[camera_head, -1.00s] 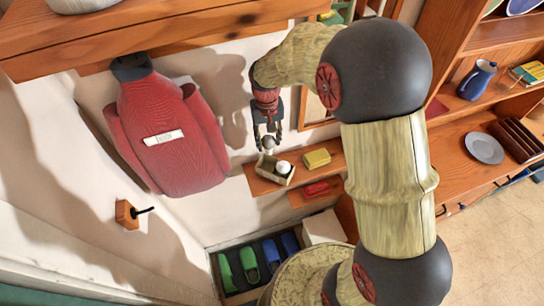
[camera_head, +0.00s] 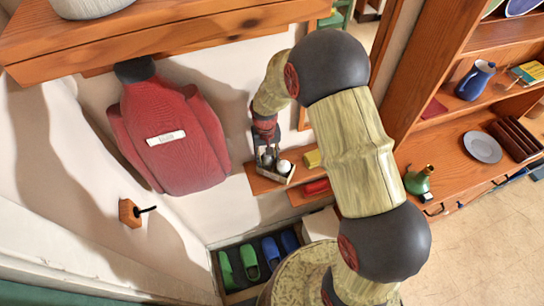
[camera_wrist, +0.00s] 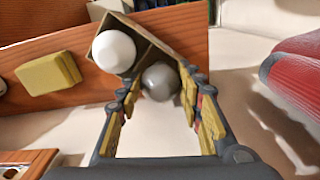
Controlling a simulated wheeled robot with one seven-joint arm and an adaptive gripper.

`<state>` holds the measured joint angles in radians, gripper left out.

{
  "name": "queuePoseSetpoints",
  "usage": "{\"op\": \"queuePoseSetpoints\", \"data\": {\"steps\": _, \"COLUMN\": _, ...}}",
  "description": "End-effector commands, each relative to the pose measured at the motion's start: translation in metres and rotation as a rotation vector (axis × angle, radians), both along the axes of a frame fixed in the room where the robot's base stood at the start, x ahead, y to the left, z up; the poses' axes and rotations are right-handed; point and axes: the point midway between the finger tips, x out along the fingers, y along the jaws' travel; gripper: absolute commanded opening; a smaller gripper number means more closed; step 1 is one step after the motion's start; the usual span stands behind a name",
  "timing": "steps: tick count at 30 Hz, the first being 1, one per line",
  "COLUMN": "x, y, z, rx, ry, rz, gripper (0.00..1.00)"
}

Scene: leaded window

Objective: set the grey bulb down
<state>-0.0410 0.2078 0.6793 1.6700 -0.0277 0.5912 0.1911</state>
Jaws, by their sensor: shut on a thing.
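My gripper (camera_wrist: 158,84) is shut on the grey bulb (camera_wrist: 160,82), a dull round ball held between its fingertips. In the wrist view the bulb overlaps the near end of a small open box (camera_wrist: 150,42). A white ball-shaped bulb (camera_wrist: 113,51) sits in that box, beside the grey one and apart from it. In the head view my gripper (camera_head: 265,152) is at the box (camera_head: 279,179), with the grey bulb (camera_head: 267,160) left of the white bulb (camera_head: 284,167). I cannot tell whether the grey bulb touches the box floor.
The box stands on a narrow wooden shelf (camera_head: 256,182). A yellow block (camera_head: 312,158) lies to its right, and a red object (camera_head: 316,187) is on a lower ledge. A red coat (camera_head: 170,135) hangs to the left. Green and blue shoes (camera_head: 249,261) lie in a tray below.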

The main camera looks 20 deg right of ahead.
Motion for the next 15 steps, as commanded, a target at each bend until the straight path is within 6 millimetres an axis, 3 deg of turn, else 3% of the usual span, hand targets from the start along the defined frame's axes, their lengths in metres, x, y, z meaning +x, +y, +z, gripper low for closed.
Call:
{"op": "queuePoseSetpoints", "data": {"steps": 11, "x": -0.0009, "y": -0.0007, "z": -0.0070, "rx": 0.000, "ry": 0.001, "rz": 0.000, "gripper": 0.17}}
{"op": "queuePoseSetpoints", "data": {"steps": 12, "x": -0.0008, "y": -0.0005, "z": -0.0060, "rx": 0.000, "ry": 0.001, "rz": 0.000, "gripper": 0.39}}
{"op": "queuePoseSetpoints", "data": {"steps": 15, "x": -0.0006, "y": 0.0000, "z": -0.0057, "rx": 0.000, "ry": 0.002, "rz": 0.000, "gripper": 0.45}}
